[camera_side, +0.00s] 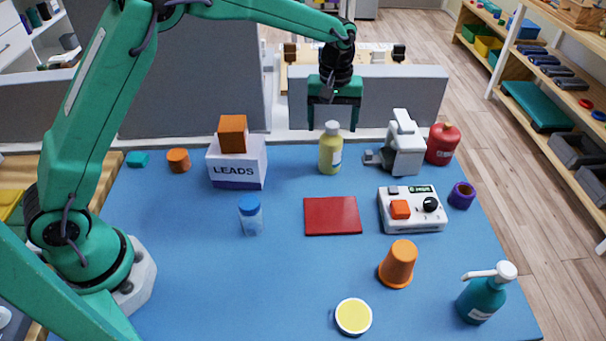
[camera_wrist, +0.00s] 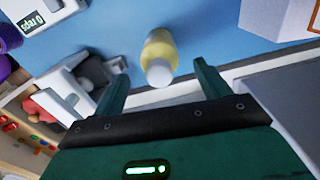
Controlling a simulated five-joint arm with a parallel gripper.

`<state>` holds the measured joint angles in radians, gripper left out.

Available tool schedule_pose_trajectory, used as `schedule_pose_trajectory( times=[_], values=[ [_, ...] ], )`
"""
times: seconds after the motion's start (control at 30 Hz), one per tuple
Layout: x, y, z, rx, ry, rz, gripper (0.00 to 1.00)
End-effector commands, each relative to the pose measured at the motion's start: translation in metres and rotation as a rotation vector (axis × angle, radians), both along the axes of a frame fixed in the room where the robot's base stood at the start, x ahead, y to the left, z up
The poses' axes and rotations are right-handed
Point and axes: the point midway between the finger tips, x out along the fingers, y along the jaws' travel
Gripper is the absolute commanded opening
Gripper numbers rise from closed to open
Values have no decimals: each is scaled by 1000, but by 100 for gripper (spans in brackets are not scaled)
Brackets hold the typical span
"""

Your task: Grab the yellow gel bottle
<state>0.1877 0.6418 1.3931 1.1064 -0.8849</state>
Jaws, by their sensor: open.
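The yellow gel bottle (camera_side: 330,150) with a pale cap stands upright near the back edge of the blue table. My gripper (camera_side: 333,127) hangs pointing down at the bottle in the side view, its fingers apart on either side of the cap in the picture. In the wrist view the bottle (camera_wrist: 159,55) is seen cap first, ahead of and between the two open fingers of my gripper (camera_wrist: 162,82). Nothing is held. I cannot tell whether a finger touches the bottle.
A white microscope-like device (camera_side: 405,145) and a red container (camera_side: 442,144) stand right of the bottle. The LEADS box (camera_side: 236,170) with an orange block (camera_side: 233,133) stands left. A red pad (camera_side: 332,216) lies in front. A grey partition (camera_side: 400,100) rises behind.

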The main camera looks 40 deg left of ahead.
Motion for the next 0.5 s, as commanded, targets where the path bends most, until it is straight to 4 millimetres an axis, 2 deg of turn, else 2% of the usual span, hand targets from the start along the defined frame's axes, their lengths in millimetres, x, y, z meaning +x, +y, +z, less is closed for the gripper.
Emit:
schedule_pose_trajectory(
  times=[0.17,0.5],
  values=[
    [-1,0,-10,0,3,0,75],
    [-1,-1,-46,0,3,0,75]
  ],
)
